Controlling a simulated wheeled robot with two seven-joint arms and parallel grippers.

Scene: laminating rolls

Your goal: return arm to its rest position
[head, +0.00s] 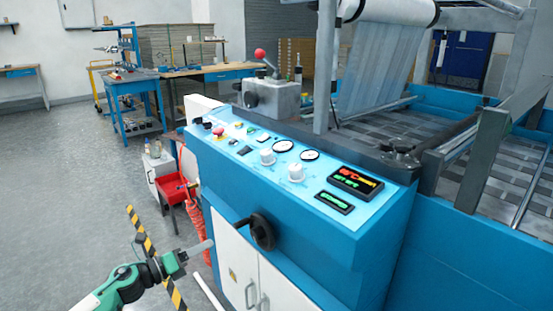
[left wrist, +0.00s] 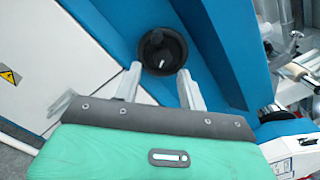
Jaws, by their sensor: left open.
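My left arm comes in at the lower left of the head view, green and white with a grey gripper (head: 205,247). The gripper is in front of the blue machine's cabinet, left of the black handwheel (head: 262,232) and apart from it. In the left wrist view the two fingers of the left gripper (left wrist: 160,85) are spread with nothing between them. The black handwheel (left wrist: 162,51) shows just beyond the fingertips in that view. My right gripper is in neither view.
The blue laminating machine (head: 380,235) with its control panel (head: 250,150) fills the middle and right. A red bin (head: 174,188) and coiled red hose (head: 197,232) stand left of it. A striped yellow-black bar (head: 150,250) is near my arm. Open grey floor (head: 60,190) lies left.

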